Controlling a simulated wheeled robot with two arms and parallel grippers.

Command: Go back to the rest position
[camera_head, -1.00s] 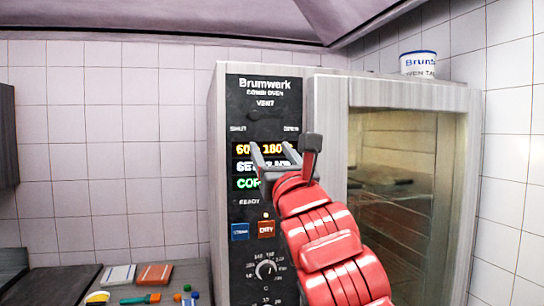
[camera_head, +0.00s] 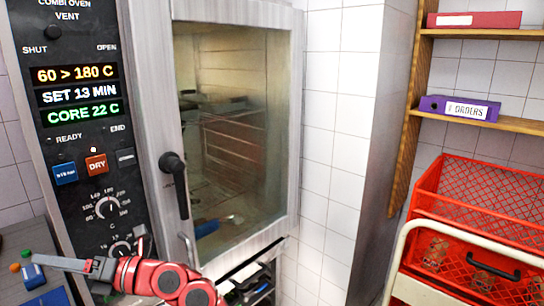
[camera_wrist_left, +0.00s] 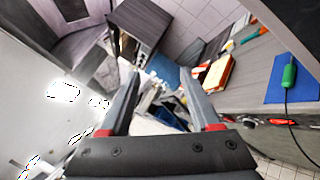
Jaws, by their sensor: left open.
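My left gripper (camera_head: 62,266) is low at the left of the head view, in front of the lower part of the oven's control panel (camera_head: 80,130), and points left. In the left wrist view my left gripper (camera_wrist_left: 157,85) has its two fingers spread apart with nothing held between them. The combi oven (camera_head: 296,120) stands behind it with its glass door shut. The panel reads 60 > 180 C, SET 13 MIN and CORE 22 C. My right gripper is in no view.
The black door handle (camera_head: 174,185) sticks out near my left arm. A counter with small coloured items lies at the lower left. Red crates (camera_head: 470,195) and a wooden shelf (camera_head: 455,121) with a purple binder (camera_head: 459,108) stand at the right. A blue mat (camera_wrist_left: 293,84) lies on a worktop in the wrist view.

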